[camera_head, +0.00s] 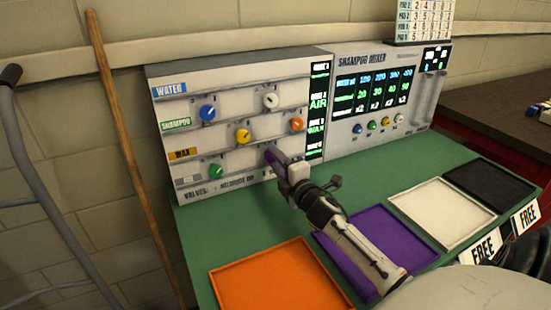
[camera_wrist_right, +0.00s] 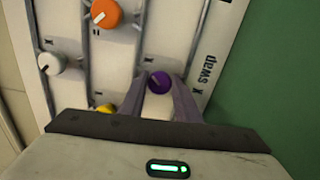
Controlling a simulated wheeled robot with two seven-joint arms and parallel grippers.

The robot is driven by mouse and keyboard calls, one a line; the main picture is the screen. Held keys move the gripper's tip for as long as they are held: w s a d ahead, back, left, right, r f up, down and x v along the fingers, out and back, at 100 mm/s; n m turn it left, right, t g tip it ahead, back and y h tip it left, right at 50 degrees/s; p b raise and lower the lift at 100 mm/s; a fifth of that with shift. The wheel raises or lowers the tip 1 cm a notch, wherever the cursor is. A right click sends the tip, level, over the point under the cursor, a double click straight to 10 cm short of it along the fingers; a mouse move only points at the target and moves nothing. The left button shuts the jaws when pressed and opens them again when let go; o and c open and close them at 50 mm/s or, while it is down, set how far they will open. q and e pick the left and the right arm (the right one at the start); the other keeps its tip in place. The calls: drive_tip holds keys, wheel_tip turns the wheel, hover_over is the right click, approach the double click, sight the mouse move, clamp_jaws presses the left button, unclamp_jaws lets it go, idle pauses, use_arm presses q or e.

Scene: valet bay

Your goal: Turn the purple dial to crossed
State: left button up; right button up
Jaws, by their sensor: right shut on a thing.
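The purple dial (camera_wrist_right: 158,82) sits on the white valve panel (camera_wrist_right: 130,45), beside the "swap" lettering. A short line marks its face, but it is too small to tell which mark it points to. Small parallel-line and cross marks are printed near it. My right gripper (camera_wrist_right: 160,86) is shut on the purple dial, one finger on each side. My left gripper is in neither view.
Other dials share the panel: blue (camera_head: 207,112), yellow (camera_head: 243,136), green (camera_head: 216,171), white (camera_head: 270,101) and orange (camera_head: 297,125). An orange tray (camera_head: 275,242) and a purple tray (camera_head: 405,248) lie on the green counter. A shampoo mixer (camera_head: 380,62) stands right.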

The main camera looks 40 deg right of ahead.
drive_tip(key=shift+m, duration=0.4)
drive_tip(key=o, duration=1)
drive_tip(key=v, duration=1)
drive_tip(key=shift+s, duration=0.2)
